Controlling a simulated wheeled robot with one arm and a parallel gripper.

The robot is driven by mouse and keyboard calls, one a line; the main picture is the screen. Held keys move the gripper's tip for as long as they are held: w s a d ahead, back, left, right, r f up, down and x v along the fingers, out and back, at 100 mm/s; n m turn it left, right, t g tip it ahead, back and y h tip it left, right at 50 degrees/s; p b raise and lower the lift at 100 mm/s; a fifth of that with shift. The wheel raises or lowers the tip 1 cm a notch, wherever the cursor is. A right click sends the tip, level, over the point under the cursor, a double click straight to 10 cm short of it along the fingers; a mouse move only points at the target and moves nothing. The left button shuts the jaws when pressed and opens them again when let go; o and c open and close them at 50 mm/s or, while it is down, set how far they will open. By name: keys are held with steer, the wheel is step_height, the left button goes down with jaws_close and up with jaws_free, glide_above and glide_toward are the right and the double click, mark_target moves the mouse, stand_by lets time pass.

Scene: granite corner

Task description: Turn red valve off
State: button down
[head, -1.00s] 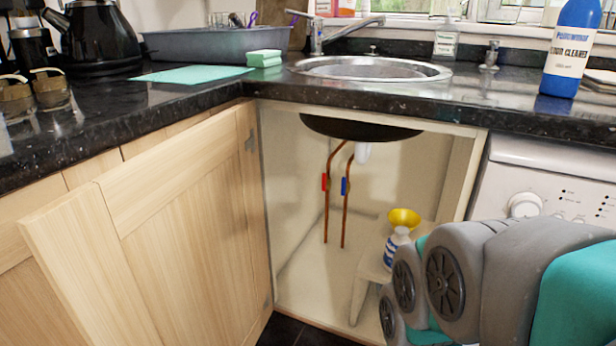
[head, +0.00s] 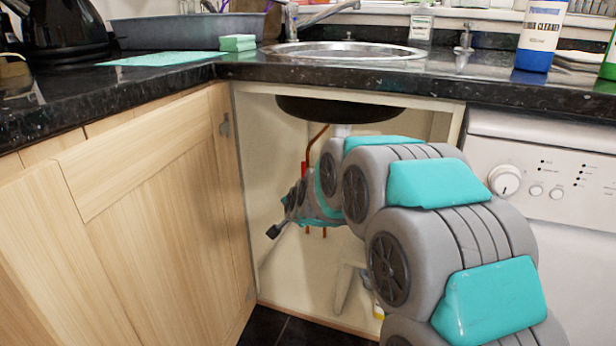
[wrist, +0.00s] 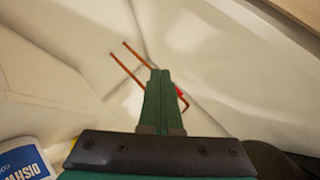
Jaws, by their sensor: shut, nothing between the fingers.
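The red valve (head: 304,168) sits on a copper pipe (head: 317,137) under the sink, mostly hidden behind my arm in the head view. In the wrist view a small piece of the red valve (wrist: 180,91) shows just right of my fingertips. My gripper (wrist: 160,73) is shut and empty, its green fingers pointing toward the pipes. I cannot tell whether it touches the valve. The copper pipes (wrist: 131,69) run across the pale cabinet wall in the wrist view. The blue valve seen earlier is hidden.
The cabinet door (head: 150,200) stands open at left. The sink bowl (head: 335,108) hangs above my arm. A small pale stand (head: 345,287) is below it. A dish soap bottle (wrist: 22,160) is at lower left in the wrist view. A white appliance (head: 560,215) stands at right.

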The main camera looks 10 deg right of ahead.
steer(key=w+d+f+m+t+h+b, duration=0.1)
steer(key=w+m+t, duration=0.1)
steer(key=w, duration=0.3)
steer(key=w+d+f+m+t+h, duration=0.1)
steer(key=w+m, duration=0.1)
steer(key=w, duration=0.3)
steer(key=m+t+h+b, duration=0.1)
steer(key=m+t+h, duration=0.25)
steer(key=m, duration=0.25)
glide_toward(305, 169)
steer(key=d+x, duration=0.1)
steer(key=x, duration=0.6)
steer(key=shift+d+h, duration=0.2)
steer(key=shift+h, duration=0.15)
steer(key=shift+s, duration=0.15)
